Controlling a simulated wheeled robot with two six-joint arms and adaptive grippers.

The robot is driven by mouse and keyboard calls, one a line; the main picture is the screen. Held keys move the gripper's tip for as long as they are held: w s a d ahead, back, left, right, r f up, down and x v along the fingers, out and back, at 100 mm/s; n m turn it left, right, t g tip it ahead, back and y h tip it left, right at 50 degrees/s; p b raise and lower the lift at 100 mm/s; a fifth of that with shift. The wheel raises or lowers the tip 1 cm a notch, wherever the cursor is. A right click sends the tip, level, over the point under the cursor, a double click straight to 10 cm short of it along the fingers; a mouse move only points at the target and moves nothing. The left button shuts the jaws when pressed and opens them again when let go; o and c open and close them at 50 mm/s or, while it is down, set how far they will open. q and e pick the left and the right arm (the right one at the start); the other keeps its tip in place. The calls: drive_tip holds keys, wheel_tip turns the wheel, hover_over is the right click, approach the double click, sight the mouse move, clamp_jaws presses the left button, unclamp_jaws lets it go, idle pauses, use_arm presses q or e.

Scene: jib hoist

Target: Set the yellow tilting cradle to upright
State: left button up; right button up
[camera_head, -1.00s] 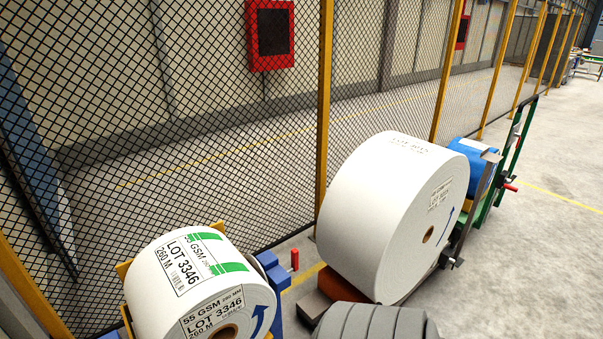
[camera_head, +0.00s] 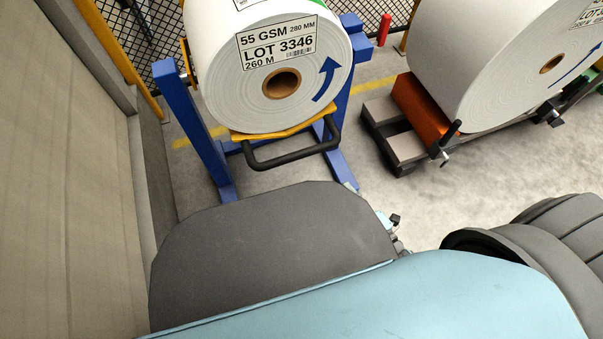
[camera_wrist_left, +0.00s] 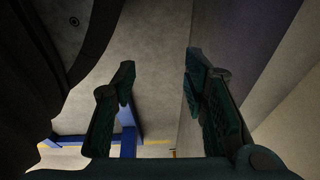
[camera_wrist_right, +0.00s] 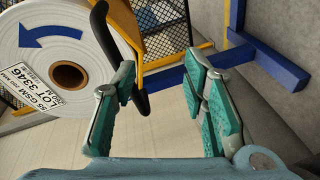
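The yellow tilting cradle (camera_head: 285,131) carries a white paper roll marked LOT 3346 (camera_head: 335,75), its round face toward me. Its exact tilt is hard to judge. It hangs between posts of a blue stand (camera_head: 190,120). A black bar handle (camera_head: 295,155) sticks out below the roll's front. In the right wrist view, the yellow frame (camera_wrist_right: 160,42) and black handle (camera_wrist_right: 110,42) show. My right gripper (camera_wrist_right: 160,72) is open, with the handle's lower end close beside its left finger; contact is unclear. My left gripper (camera_wrist_left: 157,82) is open and empty; a blue stand part (camera_wrist_left: 128,140) lies beyond it.
A larger white roll (camera_head: 500,70) rests on a low carriage with an orange block (camera_head: 425,105) at right. A beige wall (camera_head: 70,150) is close at left. Mesh fencing stands behind. Some bare floor (camera_head: 400,180) lies between the stand and carriage. My own arms fill the foreground.

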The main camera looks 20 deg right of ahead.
sight(298, 156)
drive_tip(key=w+a+r+n+y+b, duration=0.1)
drive_tip(key=w+a+r+n, duration=0.1)
drive_tip(key=w+a, duration=0.1)
drive_tip(key=w+a+r+n+t+y+b, duration=0.1)
drive_tip(key=w+a+r+n+y, duration=0.1)
drive_tip(key=w, duration=0.3)
drive_tip(key=w+a+r+n+t+y+b, duration=0.1)
drive_tip(key=w+a+r+n, duration=0.1)
drive_tip(key=w+a, duration=0.2)
drive_tip(key=shift+w+a+y, duration=0.4)
use_arm(q)
drive_tip(key=shift+t, duration=0.3)
drive_tip(key=w+f, duration=0.3)
drive_tip(key=shift+w+d+f, duration=0.15)
drive_tip(key=shift+w+d, duration=0.2)
drive_tip(key=shift+w, duration=0.05)
use_arm(e)
clamp_jaws()
